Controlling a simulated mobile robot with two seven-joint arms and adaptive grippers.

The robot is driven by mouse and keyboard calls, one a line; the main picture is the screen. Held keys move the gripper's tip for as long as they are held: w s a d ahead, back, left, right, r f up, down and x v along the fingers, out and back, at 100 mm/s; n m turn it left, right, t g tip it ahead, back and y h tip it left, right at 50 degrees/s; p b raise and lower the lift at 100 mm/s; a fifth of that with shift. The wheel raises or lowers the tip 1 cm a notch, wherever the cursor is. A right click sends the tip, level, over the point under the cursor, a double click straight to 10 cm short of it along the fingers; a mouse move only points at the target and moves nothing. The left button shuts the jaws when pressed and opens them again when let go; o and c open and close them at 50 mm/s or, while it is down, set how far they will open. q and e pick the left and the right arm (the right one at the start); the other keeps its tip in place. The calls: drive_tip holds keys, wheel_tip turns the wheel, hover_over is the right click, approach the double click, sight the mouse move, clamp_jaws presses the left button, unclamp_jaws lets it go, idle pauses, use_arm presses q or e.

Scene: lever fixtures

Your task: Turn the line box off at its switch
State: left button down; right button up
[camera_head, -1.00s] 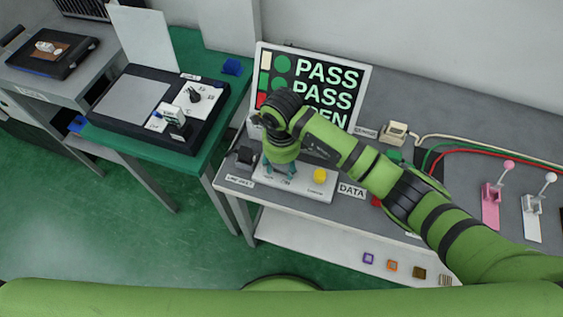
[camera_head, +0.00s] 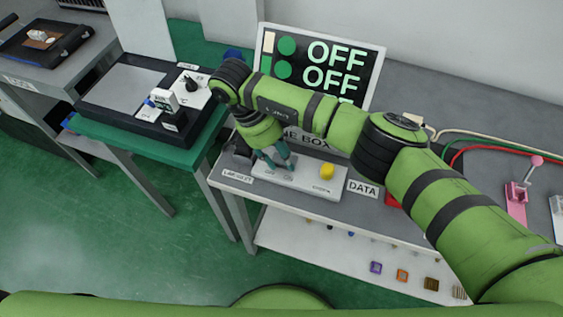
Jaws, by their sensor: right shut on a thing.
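The line box (camera_head: 308,184) is a low white panel on the grey bench, with a yellow knob (camera_head: 327,171) at its right end. A "LINE BOX" plate behind it is partly covered by my arm. The screen (camera_head: 337,65) behind it reads OFF on two visible rows; its lower part is hidden. My right gripper (camera_head: 279,168) points down at the left part of the panel, its teal fingers shut on the switch there. The switch itself is mostly hidden by the fingers. My left gripper is out of view.
A green table (camera_head: 192,156) at left holds a black tray with a dial. A red block (camera_head: 393,200), cables and a pink lever fixture (camera_head: 516,200) lie right of the panel. Small coloured squares sit on the lower shelf (camera_head: 335,262).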

drive_tip(key=shift+s, duration=0.1)
drive_tip(key=o, duration=1.2)
drive_tip(key=shift+c, duration=0.2)
drive_tip(key=v, duration=1.2)
